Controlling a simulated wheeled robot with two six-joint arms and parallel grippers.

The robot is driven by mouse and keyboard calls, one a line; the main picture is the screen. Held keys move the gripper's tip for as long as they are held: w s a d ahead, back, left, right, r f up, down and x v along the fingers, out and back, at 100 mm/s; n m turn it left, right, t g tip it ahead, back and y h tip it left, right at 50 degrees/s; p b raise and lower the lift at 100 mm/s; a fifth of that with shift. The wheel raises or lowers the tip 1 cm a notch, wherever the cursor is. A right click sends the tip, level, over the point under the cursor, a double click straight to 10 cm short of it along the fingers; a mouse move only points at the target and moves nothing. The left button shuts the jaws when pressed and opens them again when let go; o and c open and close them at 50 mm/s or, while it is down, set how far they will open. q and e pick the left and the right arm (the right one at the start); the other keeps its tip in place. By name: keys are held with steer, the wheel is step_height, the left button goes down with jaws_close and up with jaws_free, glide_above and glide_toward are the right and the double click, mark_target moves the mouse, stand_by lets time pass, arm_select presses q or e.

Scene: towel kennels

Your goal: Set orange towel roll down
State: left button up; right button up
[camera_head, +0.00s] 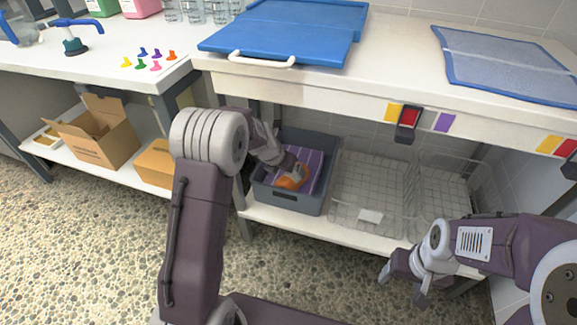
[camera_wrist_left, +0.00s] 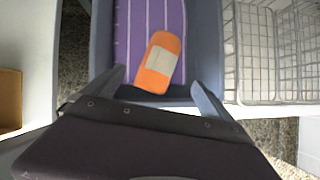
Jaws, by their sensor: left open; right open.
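The orange towel roll (camera_wrist_left: 159,63) has a pale label around its middle. It lies tilted on a purple striped cloth (camera_wrist_left: 120,35) inside a grey bin (camera_head: 291,201), on the shelf under the counter. In the head view the roll (camera_head: 291,178) is partly covered by my left gripper (camera_head: 296,172). In the left wrist view my left gripper (camera_wrist_left: 160,92) is open, its fingers apart on either side of the roll's near end. No finger visibly touches the roll. My right gripper (camera_head: 403,286) is open and empty, in front of the shelf at the right.
Wire baskets (camera_head: 372,190) stand right of the bin; the nearer one looks empty apart from a white tag. Cardboard boxes (camera_head: 102,135) sit on the lower shelf at left.

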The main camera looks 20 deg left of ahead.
arm_select(q)
steer(key=s+m+g+y, duration=0.1)
steer(key=s+m+g, duration=0.3)
steer(key=s+m, duration=2.4)
steer(key=d+m, duration=0.1)
steer(key=m, duration=0.4)
steer(key=shift+r+g, duration=0.15)
steer(key=shift+g, duration=0.15)
steer(key=shift+r, duration=0.1)
step_height(320, 180, up, 49)
steer(key=p, duration=4.9)
steer(key=shift+r, duration=0.1)
